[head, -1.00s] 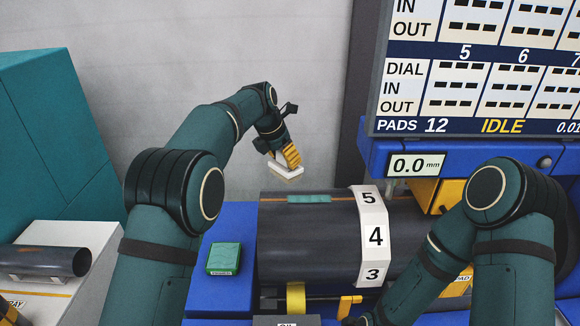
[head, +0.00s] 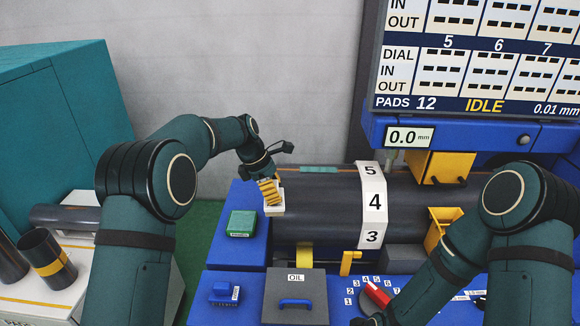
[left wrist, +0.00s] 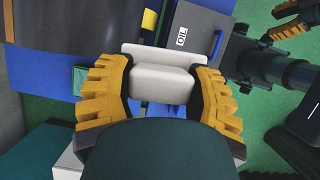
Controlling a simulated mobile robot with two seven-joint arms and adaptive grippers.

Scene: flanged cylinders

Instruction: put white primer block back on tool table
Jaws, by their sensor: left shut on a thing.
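The white primer block (head: 274,210) is held in my left gripper (head: 269,191), beside the left end of the big dark cylinder. In the left wrist view the pale block (left wrist: 160,77) sits between the two yellow ribbed fingers of my left gripper (left wrist: 160,88). The blue table (head: 243,196) lies below and to the left of the block. It bears a green block (head: 241,223) and a blue block (head: 224,293). My right gripper shows in part at the top right of the left wrist view (left wrist: 291,22); its jaw gap is not clear.
The dark flanged cylinder (head: 320,208) with a white numbered band (head: 373,204) lies right of my left gripper. A grey OIL box (head: 296,298) and a red thing (head: 377,294) stand in front. Dark tubes (head: 45,257) stand at the left. A display panel (head: 470,60) hangs at the back right.

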